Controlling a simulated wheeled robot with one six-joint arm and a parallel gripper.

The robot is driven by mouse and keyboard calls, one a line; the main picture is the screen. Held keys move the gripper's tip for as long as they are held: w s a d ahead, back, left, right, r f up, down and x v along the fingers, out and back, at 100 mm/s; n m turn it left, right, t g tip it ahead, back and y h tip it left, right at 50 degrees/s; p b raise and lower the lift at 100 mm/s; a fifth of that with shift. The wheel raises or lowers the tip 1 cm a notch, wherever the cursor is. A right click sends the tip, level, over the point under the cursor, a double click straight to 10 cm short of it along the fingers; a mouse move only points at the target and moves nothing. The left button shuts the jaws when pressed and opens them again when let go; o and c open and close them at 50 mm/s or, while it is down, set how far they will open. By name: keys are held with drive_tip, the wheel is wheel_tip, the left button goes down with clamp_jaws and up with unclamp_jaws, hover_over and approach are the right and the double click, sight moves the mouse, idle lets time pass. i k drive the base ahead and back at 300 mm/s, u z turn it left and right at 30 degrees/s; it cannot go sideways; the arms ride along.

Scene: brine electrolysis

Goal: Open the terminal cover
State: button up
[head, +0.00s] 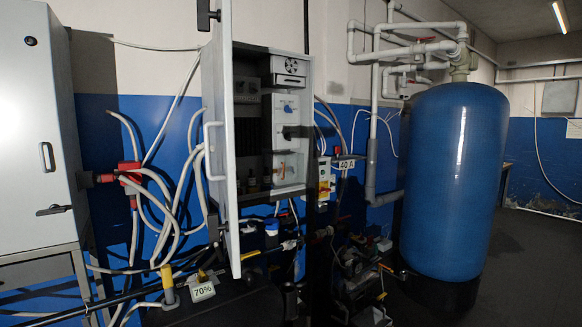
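A grey wall cabinet (258,57) stands with its door (229,150) swung out towards me, showing the door nearly edge-on. Inside on the right is a white unit (286,108) with pale panels, one above another. I cannot tell for sure which part is the terminal cover, or whether it is open.
A large blue tank (455,170) stands right, with grey pipes (375,120) beside it. A pale grey cabinet (35,130) stands left. Hanging cables and a red connector (130,178) are between the cabinets. Pumps crowd below; floor is clear far right.

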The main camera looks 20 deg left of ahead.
sight(283, 177)
drive_tip(key=i, duration=2.9)
drive_tip(key=u, duration=2.05)
drive_tip(key=i, duration=0.3)
drive_tip(key=u, duration=0.1)
